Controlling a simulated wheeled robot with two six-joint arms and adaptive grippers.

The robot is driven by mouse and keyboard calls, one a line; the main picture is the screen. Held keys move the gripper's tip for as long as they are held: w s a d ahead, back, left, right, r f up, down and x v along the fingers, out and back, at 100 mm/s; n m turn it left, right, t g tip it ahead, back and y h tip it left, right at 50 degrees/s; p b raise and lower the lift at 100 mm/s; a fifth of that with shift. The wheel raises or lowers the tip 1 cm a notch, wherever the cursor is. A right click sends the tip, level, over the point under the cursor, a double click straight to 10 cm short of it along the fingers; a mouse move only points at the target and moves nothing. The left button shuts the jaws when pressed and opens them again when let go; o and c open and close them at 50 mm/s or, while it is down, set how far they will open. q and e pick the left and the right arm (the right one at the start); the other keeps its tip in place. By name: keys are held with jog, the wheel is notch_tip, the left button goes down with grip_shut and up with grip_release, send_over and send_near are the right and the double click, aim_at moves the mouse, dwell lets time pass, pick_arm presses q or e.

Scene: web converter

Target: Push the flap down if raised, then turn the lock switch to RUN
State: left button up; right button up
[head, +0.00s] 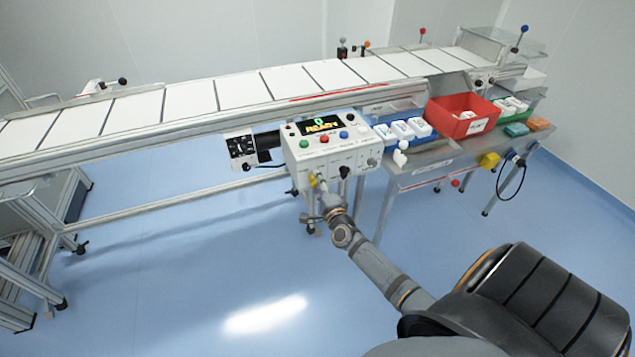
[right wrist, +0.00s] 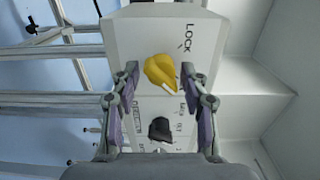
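The white control box (head: 333,160) stands at the front of the conveyor, its display reading READY. In the right wrist view a yellow switch knob (right wrist: 160,74) sits on its panel (right wrist: 150,35) near the printed word LOCK; a pale mark on the knob points down and right. It shows small in the head view (head: 313,181). My right gripper (right wrist: 160,80) is open, one finger on each side of the yellow knob; I cannot tell whether they touch it. I cannot make out a flap. My left gripper is not in view.
A black knob (right wrist: 160,128) sits beside the yellow one. Conveyor (head: 215,97) runs behind the box. A side table (head: 430,158) at right carries a red bin (head: 447,118), and a blue tray with white items. The floor in front is clear.

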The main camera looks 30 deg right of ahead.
jog(key=shift+r, duration=0.1)
jog(key=v, duration=1.2)
jog(key=s+a+f+n+g+y+p, duration=0.1)
jog(key=s+f+n+g+y+p, duration=0.2)
jog(key=s+f+n, duration=0.7)
jog(key=s+a+f+n+g+p, duration=0.2)
jog(key=s+f+n+g+p, duration=0.3)
jog(key=f, duration=1)
jog(key=s+a+f+n+g, duration=0.1)
jog(key=s+f+n+g, duration=0.1)
jog(key=s, duration=0.5)
jog(key=s+a+f+n+g+p, duration=0.1)
jog(key=s+f+n+g, duration=0.1)
jog(key=s, duration=0.5)
jog(key=s+a+f+n+g, duration=0.1)
jog(key=s+f+n+g, duration=0.1)
jog(key=s+f+g, duration=0.2)
jog(key=s+f, duration=0.2)
jog(key=s, duration=0.2)
jog(key=shift+a+p, duration=0.3)
jog(key=shift+a, duration=0.1)
jog(key=shift+s+f, duration=0.1)
